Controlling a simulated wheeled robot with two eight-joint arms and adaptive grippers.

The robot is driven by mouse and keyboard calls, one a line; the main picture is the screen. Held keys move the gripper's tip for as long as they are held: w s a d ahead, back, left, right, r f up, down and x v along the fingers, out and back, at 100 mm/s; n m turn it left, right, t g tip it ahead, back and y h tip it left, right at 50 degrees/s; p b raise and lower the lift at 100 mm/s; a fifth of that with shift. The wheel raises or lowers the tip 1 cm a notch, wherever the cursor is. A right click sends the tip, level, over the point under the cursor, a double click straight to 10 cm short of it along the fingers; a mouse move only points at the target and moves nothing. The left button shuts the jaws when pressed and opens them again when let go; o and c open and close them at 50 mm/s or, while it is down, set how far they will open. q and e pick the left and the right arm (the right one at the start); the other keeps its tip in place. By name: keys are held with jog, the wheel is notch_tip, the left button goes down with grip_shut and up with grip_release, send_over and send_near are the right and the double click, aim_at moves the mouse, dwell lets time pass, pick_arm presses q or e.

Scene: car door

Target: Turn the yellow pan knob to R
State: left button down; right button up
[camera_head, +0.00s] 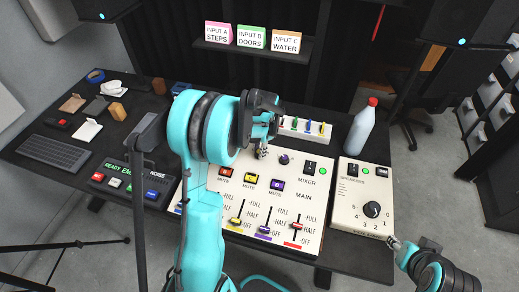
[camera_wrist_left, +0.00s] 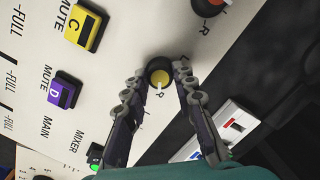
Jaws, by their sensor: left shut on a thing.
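The yellow pan knob (camera_wrist_left: 159,76) has a dark base and sits on the white mixer panel (camera_head: 310,205). My left gripper (camera_wrist_left: 157,84) has its fingers on both sides of the knob and is shut on it. In the head view my left gripper (camera_head: 262,151) is at the panel's upper part, and it and the arm hide the yellow knob. A white mark shows at the knob's near edge; I cannot read it clearly. My right gripper (camera_head: 393,243) is at the lower right, off the speaker box, its fingers too small to judge.
A purple knob (camera_head: 284,159) is just right of my left gripper. An orange knob (camera_wrist_left: 208,5) with an R beside it is in the wrist view. A strip with coloured plugs (camera_head: 305,128), a white bottle (camera_head: 360,130) and the speaker box (camera_head: 362,205) stand nearby.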

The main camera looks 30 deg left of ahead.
pick_arm(q)
jog(key=c, duration=1.2)
grip_release()
jog(key=r, duration=0.4)
jog(key=d+r, duration=0.1)
jog(key=r, duration=0.7)
jog(key=shift+s+d, duration=0.1)
jog(key=shift+d, duration=0.05)
jog(key=s+d+r+n+t, duration=0.1)
jog(key=s+d+n+t, duration=0.1)
jog(key=s+d, duration=0.2)
jog(key=s+d+r+n+t, duration=0.1)
jog(key=s+d+n+t, duration=0.1)
jog(key=s+d, duration=0.3)
jog(key=s+d+r+n+t+h, duration=0.1)
jog(key=s+d+n+t, duration=0.1)
jog(key=s+d, duration=0.3)
jog(key=shift+s+t, duration=0.5)
jog(key=shift+s, duration=1.8)
